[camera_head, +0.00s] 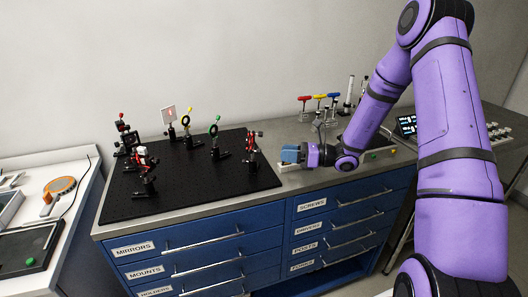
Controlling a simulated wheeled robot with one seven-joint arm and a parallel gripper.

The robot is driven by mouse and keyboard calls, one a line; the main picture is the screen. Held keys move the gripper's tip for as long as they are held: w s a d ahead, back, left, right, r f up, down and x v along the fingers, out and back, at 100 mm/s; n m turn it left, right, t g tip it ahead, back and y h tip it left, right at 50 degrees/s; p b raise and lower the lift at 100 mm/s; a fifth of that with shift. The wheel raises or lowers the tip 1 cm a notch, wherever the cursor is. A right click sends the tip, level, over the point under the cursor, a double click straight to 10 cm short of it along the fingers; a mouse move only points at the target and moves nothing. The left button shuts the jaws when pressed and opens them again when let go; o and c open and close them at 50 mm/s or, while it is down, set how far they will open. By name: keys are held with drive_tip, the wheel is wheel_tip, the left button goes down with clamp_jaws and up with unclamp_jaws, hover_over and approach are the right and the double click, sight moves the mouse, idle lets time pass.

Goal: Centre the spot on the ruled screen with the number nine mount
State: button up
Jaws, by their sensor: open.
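The white screen (168,114) stands on a post at the back of the black optical breadboard (222,182). A small red mark shows near its middle; ruling and exact spot position are too small to read. Mounts with red parts stand at front left (145,168), at back left (129,140) and at the right edge (252,142). No number is legible, so I cannot tell which is nine. My gripper (303,155) is right of the breadboard, low over the bench, beside a blue block-like part (290,154). It looks empty, apart from the mounts; its fingers are hard to make out.
Coloured-handled drivers (320,98) stand in a rack behind my gripper. Blue drawers (200,260) lie below the bench. The breadboard's front middle is clear.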

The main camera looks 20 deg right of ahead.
sight(259, 151)
drive_tip(key=x, duration=0.7)
drive_tip(key=shift+w+a, duration=0.15)
drive_tip(key=shift+a, duration=0.15)
clamp_jaws()
